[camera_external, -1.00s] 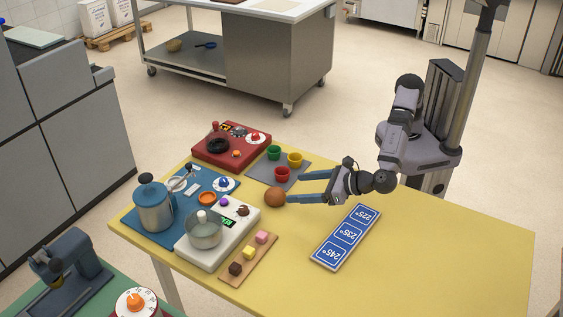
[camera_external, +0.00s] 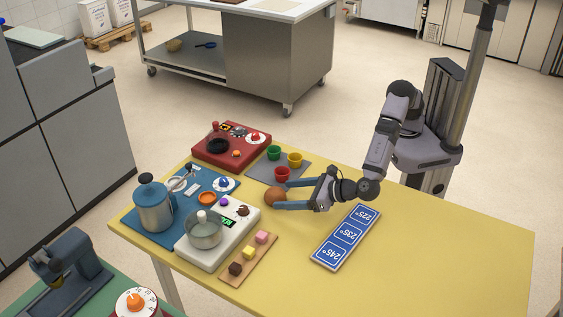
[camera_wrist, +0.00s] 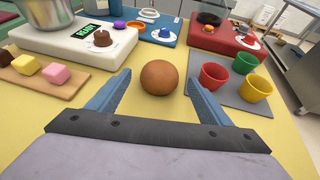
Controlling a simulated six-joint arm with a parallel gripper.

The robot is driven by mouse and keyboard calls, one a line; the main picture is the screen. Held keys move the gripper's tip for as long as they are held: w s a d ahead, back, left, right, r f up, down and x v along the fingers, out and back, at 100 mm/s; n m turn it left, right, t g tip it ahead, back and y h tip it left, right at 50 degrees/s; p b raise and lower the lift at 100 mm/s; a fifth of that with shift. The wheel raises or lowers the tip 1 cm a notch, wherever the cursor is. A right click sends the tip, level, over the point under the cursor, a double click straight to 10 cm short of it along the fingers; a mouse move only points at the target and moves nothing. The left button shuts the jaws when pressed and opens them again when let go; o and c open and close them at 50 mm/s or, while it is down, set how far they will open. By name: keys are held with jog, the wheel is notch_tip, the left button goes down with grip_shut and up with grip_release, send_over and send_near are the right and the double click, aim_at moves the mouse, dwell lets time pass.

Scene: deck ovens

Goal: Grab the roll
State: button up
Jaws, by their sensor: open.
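The roll (camera_external: 275,196) is a round brown ball on the yellow table, beside the white scale and the grey mat. In the wrist view the roll (camera_wrist: 161,77) lies centred between and slightly ahead of the two blue fingertips. My gripper (camera_external: 281,196) is open and low over the table, with its fingers pointing left at the roll. In the wrist view my gripper (camera_wrist: 158,82) shows a clear gap between each finger and the roll.
A grey mat (camera_external: 264,169) with red, green and yellow cups stands close behind the roll. A white scale (camera_external: 195,254) with a pot (camera_external: 205,234) is at the left. A wooden board (camera_external: 262,257) with small cubes and a blue temperature panel (camera_external: 345,238) lie nearer. The table's right side is clear.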

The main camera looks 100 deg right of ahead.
aim_at(282, 193)
jog(key=shift+x, duration=1.55)
jog(key=shift+r, duration=0.1)
jog(key=c, duration=1.1)
jog(key=shift+c, duration=0.2)
jog(key=shift+r, duration=0.15)
notch_tip(282, 193, up, 10)
jog(key=shift+f, duration=0.1)
